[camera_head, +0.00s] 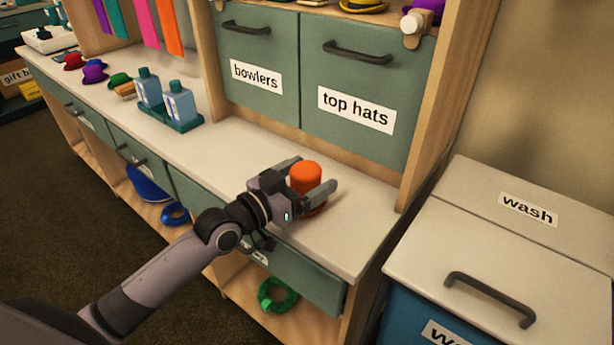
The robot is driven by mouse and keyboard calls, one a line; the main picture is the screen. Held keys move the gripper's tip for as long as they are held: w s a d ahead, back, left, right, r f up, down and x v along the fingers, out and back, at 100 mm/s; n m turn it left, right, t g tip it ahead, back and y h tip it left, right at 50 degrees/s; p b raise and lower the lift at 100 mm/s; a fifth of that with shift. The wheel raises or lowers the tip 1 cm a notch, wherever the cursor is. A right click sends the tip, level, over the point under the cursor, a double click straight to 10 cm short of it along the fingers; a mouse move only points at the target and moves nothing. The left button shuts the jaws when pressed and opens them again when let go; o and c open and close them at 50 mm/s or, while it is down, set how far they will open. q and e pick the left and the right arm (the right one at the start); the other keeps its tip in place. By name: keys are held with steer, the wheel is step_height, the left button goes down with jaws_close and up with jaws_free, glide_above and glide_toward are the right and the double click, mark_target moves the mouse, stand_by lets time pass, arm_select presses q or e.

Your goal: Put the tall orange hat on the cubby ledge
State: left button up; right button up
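The tall orange hat (306,178) is upright at the white counter (352,232), in front of the cabinet doors. My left gripper (317,172) reaches in from the left with one finger on each side of the hat's crown. I cannot tell whether the fingers press on it or stand just clear, nor whether the hat's brim rests on the counter. The cubby ledge (402,20) is probably the wooden shelf above the doors, with a yellow hat (362,5) and a purple hat (428,8) on it. My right gripper is not in view.
Doors marked "bowlers" (256,76) and "top hats" (355,108) are shut. A tray with blue bottles (180,105) and several small hats stand further left on the counter. A lidded "wash" bin (500,250) is at the right. The counter right of the hat is clear.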

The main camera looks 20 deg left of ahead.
arm_select(q)
steer(key=shift+r, duration=0.1)
steer(key=v, duration=1.2)
steer(key=s+f+n+g+y, duration=0.1)
steer(key=s+f+y, duration=0.1)
steer(key=s+f, duration=0.2)
steer(key=s+d+f+n+g+y, duration=0.1)
steer(key=s+f, duration=0.4)
steer(key=f, duration=0.6)
steer(key=s+d+f+n+g+y, duration=0.1)
steer(key=s+f+g+y, duration=0.2)
steer(key=f, duration=0.4)
steer(key=shift+s+n+y, duration=0.3)
steer(key=shift+s, duration=0.5)
steer(key=shift+d+f, duration=0.1)
step_height(320, 180, up, 7)
steer(key=p, duration=0.8)
steer(key=shift+s+a+f, duration=0.25)
steer(key=shift+a, duration=0.15)
